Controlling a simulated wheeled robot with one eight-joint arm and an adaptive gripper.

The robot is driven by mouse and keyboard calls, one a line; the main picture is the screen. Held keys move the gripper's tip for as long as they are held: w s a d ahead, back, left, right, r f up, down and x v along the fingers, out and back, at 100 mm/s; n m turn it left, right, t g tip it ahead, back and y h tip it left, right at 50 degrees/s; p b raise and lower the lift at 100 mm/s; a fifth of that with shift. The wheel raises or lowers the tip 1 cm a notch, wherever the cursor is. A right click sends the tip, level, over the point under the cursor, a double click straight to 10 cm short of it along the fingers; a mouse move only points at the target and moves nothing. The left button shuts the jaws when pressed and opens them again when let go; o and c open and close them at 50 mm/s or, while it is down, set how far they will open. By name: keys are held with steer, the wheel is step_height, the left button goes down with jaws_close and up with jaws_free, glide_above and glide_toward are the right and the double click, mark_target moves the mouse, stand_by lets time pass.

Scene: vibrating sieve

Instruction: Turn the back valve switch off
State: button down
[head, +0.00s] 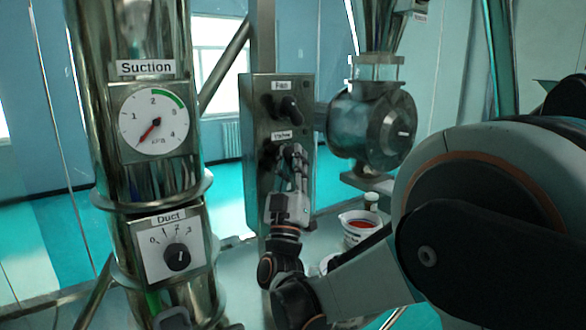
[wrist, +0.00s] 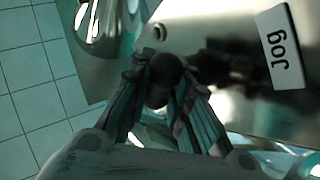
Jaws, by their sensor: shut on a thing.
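The steel control box (head: 257,185) stands in the middle of the head view. Its top switch is a black knob (head: 287,107) under a small label. A second small label (head: 282,135), blurred but seeming to read "Valve", sits below it. The valve switch under that label is mostly hidden by my gripper (head: 287,160). In the wrist view my gripper (wrist: 165,90) is shut on a black round-ended knob, the valve switch (wrist: 163,72), with a finger on each side. The knob's pointing direction is hard to tell.
A "Jog" label (wrist: 280,46) is on the box face beside the fingers. A pipe with a suction gauge (head: 154,122) and a duct dial (head: 175,248) stands left. A round steel housing (head: 362,125) is right of the box. A white container (head: 358,228) stands low behind my arm.

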steer(key=shift+n+t+y, duration=0.3)
steer(key=shift+n+y, duration=0.3)
steer(key=shift+n, duration=0.1)
steer(key=c, duration=1.8)
jaws_free()
steer(key=shift+o, duration=0.2)
steer(key=d+v, duration=0.1)
steer(key=v, duration=1.1)
steer(key=shift+a, duration=0.45)
